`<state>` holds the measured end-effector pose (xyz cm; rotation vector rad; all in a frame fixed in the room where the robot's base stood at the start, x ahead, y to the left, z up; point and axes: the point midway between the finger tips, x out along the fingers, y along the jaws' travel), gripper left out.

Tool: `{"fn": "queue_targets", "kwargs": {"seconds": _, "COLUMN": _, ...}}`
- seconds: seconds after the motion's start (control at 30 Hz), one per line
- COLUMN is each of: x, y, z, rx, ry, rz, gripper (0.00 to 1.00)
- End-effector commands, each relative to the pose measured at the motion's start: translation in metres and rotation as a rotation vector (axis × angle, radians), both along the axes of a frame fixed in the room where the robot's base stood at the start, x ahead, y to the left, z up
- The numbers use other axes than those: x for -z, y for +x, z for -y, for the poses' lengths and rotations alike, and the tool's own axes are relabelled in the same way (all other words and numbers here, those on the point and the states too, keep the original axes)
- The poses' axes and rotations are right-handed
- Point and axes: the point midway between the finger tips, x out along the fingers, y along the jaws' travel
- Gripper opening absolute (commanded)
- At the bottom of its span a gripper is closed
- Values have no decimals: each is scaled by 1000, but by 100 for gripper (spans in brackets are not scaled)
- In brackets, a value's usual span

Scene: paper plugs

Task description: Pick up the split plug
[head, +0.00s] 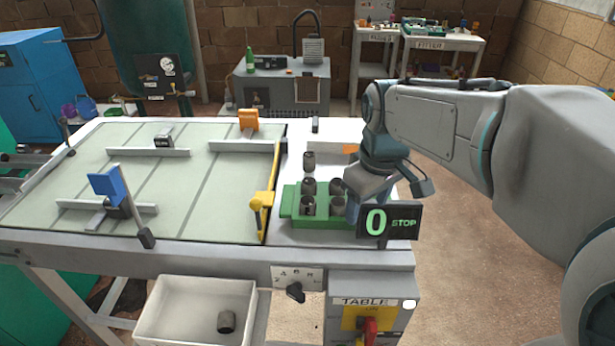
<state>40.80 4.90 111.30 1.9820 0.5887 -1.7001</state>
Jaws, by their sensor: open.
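Several dark grey cylindrical plugs stand in and by a green tray (322,222) on the right part of the table. One plug (308,205) is at the tray's front left, one (338,205) at its front right, and one (308,186) behind the left one. Another plug (309,161) shows just behind the tray. One more plug (227,321) lies in a white bin (165,308) below the table's front edge. I cannot tell which plug is split. My gripper (352,193) is open, low over the tray's right side; its fingertips are mostly hidden.
A black sign (390,222) reading "0 STOP" stands in front of my gripper. A yellow post (262,205) stands left of the tray. The pale green table bed (190,180) holds rails with blue and orange blocks. A control box (370,310) is below.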

Motion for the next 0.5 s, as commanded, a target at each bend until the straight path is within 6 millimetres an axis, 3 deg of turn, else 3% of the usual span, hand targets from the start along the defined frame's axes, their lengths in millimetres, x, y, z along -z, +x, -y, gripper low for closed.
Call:
{"fn": "queue_targets", "kwargs": {"seconds": 0.03, "x": -8, "y": 20, "z": -13, "rx": -100, "ry": -12, "rz": -18, "gripper": 60}}
{"fn": "queue_targets", "kwargs": {"seconds": 0.2, "x": -22, "y": 75, "z": -51, "rx": -434, "ry": -50, "rz": -66, "gripper": 60}}
{"fn": "queue_targets", "kwargs": {"seconds": 0.33, "x": -25, "y": 107, "z": -78, "rx": -647, "ry": -69, "rz": -95, "gripper": 60}}
{"fn": "queue_targets", "kwargs": {"seconds": 0.5, "x": -24, "y": 130, "z": -102, "rx": -830, "ry": -83, "rz": -118, "gripper": 60}}
